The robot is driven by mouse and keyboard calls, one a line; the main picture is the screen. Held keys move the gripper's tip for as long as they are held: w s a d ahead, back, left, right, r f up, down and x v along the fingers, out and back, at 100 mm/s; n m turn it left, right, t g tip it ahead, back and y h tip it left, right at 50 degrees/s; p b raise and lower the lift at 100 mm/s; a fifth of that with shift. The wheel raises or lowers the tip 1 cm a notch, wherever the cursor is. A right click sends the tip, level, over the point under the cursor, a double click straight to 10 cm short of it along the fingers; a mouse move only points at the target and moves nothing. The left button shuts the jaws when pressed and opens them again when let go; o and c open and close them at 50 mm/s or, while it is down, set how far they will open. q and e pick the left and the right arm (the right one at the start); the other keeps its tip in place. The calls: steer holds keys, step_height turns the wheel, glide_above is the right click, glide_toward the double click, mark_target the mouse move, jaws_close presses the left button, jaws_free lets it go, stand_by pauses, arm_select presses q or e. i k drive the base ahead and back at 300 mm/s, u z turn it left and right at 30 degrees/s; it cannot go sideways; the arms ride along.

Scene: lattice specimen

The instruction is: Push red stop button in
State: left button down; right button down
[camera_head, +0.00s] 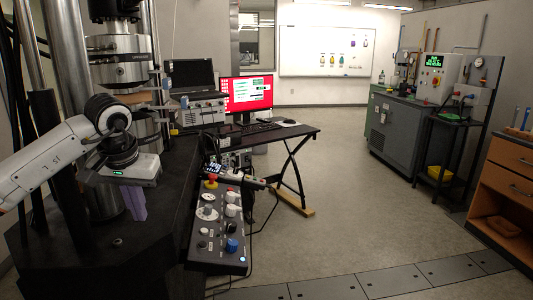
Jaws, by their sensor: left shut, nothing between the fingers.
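A control panel (205,249) with several knobs sits at the right edge of the dark machine base. The red stop button (211,178), on a yellow collar, is near the panel's far left end, just below a small lit display. My left gripper (136,212) hangs fingers down over the machine base, to the left of the panel and apart from the button. Its purple-grey fingers are shut and empty. My right gripper is not in view.
A testing machine with thick metal columns (70,40) stands behind my left arm. A desk with a red-screened monitor (247,93) and a laptop (190,75) is beyond the panel. A grey-green cabinet (400,130) and wooden drawers (505,180) stand right. The middle floor is clear.

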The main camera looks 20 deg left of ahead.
mark_target(212, 175)
steer(key=i, duration=1.9)
steer(key=u, duration=0.3)
